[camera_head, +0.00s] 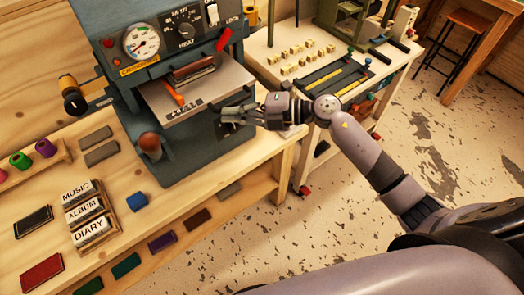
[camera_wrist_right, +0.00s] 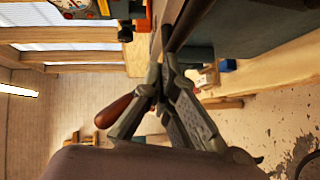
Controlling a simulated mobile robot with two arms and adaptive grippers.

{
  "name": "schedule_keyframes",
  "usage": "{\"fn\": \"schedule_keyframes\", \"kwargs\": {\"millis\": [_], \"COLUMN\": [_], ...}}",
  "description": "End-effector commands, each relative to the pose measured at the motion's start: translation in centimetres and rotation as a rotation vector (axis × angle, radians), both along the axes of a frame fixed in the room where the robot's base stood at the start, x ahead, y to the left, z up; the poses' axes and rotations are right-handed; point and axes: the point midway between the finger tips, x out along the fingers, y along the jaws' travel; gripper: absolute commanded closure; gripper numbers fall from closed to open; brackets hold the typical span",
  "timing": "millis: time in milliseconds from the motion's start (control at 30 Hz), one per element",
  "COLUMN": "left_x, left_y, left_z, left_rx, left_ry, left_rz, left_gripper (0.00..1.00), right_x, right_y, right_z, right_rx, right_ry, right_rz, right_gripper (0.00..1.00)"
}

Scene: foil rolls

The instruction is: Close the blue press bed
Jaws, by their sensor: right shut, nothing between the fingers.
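The blue press (camera_head: 180,165) stands on the wooden bench in the head view, with a gauge and a HEAT dial on its face. Its flat grey bed (camera_head: 226,80) sticks out of the front opening. Dark raised type and an orange-handled tool (camera_head: 174,93) lie on the bed. My right gripper (camera_head: 222,114) is beside the front right of the bed, its fingers pointing left. It is shut and empty; whether it touches the bed is unclear. In the right wrist view its fingers (camera_wrist_right: 166,64) come together just below a dark edge. My left gripper is not in view.
A wooden knob (camera_head: 150,143) stands at the press's lower front. Labelled blocks (camera_head: 84,208) and foil rolls (camera_head: 45,147) are on the bench at left. A second table (camera_head: 262,48) with small blocks is behind.

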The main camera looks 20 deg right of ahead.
Motion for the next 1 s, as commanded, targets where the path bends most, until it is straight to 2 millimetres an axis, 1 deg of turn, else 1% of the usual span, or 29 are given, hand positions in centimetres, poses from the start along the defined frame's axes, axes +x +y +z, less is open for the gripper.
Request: {"fn": "schedule_keyframes", "kwargs": {"millis": [33, 200, 300, 400, 633, 1000], "left_x": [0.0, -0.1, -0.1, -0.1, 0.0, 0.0], "left_y": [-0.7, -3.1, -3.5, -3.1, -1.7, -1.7], "left_z": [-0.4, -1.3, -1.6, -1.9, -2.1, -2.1], "left_rx": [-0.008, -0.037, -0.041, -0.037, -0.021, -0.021], "left_ry": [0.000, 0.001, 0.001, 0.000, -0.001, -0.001], "left_rz": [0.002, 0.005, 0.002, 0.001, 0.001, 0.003], "left_gripper": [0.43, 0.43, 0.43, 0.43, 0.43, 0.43], "right_x": [1.4, 4.6, 6.0, 7.0, 8.1, 8.3], "right_y": [0.3, 1.4, 1.9, 2.2, 2.6, 2.6], "right_z": [-0.1, -0.1, -0.2, -0.1, -0.1, 0.0], "right_rx": [-0.002, -0.002, -0.001, -0.001, -0.001, 0.000], "right_ry": [-0.004, -0.004, -0.003, -0.002, 0.000, -0.003], "right_rz": [-0.003, -0.003, -0.004, -0.003, -0.003, -0.005], "right_gripper": [1.00, 1.00, 1.00, 1.00, 1.00, 1.00]}}
